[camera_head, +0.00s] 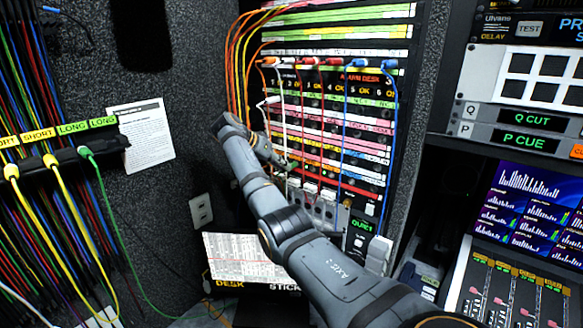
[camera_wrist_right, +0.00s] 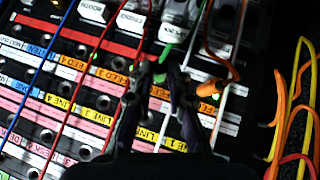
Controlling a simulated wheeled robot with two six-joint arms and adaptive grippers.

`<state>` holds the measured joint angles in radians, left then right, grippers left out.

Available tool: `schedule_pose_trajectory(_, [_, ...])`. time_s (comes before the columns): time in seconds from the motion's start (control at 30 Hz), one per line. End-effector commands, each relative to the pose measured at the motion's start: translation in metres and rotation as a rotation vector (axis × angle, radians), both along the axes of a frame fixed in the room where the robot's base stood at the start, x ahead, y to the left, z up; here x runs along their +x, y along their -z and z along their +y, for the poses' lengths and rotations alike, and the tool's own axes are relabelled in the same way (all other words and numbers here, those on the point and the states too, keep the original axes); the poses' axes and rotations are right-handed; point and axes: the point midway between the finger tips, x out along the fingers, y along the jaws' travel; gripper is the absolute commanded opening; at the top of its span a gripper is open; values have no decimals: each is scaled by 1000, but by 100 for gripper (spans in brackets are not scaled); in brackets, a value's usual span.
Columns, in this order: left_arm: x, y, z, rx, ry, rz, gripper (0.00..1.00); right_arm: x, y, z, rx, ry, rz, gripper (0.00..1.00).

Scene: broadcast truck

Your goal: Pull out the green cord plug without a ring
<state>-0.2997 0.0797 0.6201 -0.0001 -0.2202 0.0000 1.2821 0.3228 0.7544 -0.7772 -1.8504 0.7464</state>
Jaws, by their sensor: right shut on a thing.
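My right gripper (camera_head: 290,164) is at the patch panel (camera_head: 338,130), low among its jack rows. In the right wrist view its fingertips (camera_wrist_right: 165,76) are closed together on a small green plug (camera_wrist_right: 167,52), partly hidden by the fingers. I cannot tell whether the plug is seated in a jack or whether it has a ring. An orange plug (camera_wrist_right: 207,88) with a bit of green at its end sits right of the fingers. A separate green cord plug (camera_head: 85,152) hangs in the cord holder at the left. My left gripper is out of view.
White, red, blue and orange cords hang across the panel close to my gripper; a red cord (camera_wrist_right: 95,60) runs just left of it. The cord holder (camera_head: 62,160) carries yellow cords too. A monitor and control desk (camera_head: 510,290) stand at right.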

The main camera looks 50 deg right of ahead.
Motion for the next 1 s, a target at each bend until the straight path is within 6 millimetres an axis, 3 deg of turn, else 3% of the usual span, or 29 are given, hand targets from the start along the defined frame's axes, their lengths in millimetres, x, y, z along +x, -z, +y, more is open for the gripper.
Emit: schedule_pose_trajectory(1.0, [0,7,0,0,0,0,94,-1,1,19,1,-1,0,0])
